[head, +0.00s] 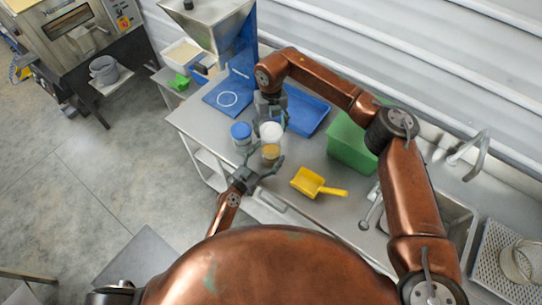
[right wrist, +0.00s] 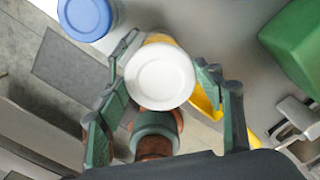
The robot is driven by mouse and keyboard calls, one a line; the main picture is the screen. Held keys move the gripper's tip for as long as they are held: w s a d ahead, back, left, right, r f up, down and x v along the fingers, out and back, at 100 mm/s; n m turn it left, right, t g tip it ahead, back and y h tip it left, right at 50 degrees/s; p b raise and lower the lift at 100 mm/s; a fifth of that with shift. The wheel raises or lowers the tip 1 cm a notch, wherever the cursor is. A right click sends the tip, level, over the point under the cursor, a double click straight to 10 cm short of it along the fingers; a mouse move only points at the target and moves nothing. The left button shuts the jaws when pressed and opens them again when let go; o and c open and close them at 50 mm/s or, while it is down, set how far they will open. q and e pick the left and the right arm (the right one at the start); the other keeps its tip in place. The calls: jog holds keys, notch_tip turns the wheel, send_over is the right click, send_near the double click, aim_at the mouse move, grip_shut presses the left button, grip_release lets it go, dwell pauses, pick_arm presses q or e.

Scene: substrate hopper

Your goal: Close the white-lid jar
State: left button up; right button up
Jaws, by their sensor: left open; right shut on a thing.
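The white lid (head: 271,131) is held in my right gripper (head: 271,120), which is shut on it. In the right wrist view the round white lid (right wrist: 160,78) sits between the two fingers of the right gripper (right wrist: 166,68). A jar with tan contents (head: 271,153) stands on the steel table just below the lid in the head view. In the wrist view the lid hides most of this jar (right wrist: 160,39). The lid looks apart from the jar; the exact gap is unclear. My left gripper (head: 262,165) is open, with its fingers around or beside the jar's lower part.
A blue-lid jar (head: 241,132) stands close left of the white lid. A yellow scoop (head: 309,182) lies to the right. The sink (head: 458,215) is at right.

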pick_arm(q)
jog(key=shift+w+d, duration=0.45)
jog(key=shift+w, duration=0.1)
jog(key=c, duration=1.8)
pick_arm(e)
jog(key=shift+f, duration=2.45)
